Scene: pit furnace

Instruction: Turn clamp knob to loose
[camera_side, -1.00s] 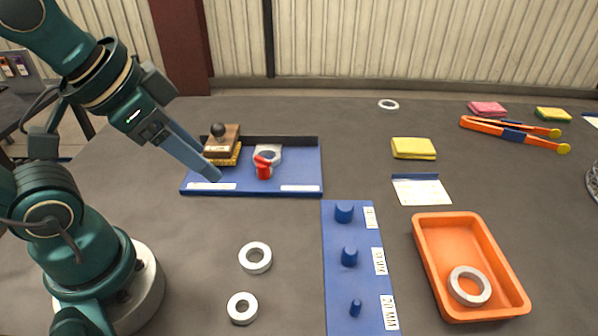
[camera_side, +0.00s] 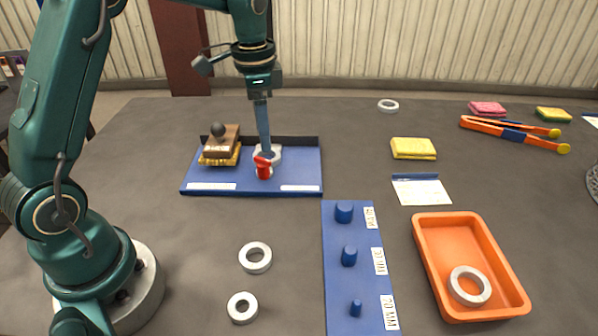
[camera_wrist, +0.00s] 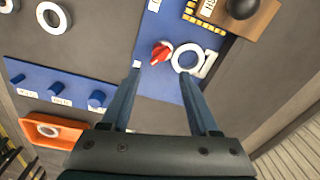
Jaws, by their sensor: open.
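The red clamp knob (camera_side: 263,167) sits on the blue fixture board (camera_side: 215,187), in front of a white ring-shaped part (camera_side: 275,153). My gripper (camera_side: 264,150) points straight down over the board, just behind the knob in the side view. In the wrist view my gripper (camera_wrist: 165,85) is open, its two blue fingers apart with the knob beyond and between their tips. I cannot tell whether a finger touches the knob.
A wooden block with a dark ball handle (camera_side: 220,145) stands on the board's left part. A blue peg strip (camera_side: 340,275), loose grey rings (camera_side: 255,257) and an orange tray (camera_side: 425,255) lie in front and right. A yellow sponge (camera_side: 413,148) is farther right.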

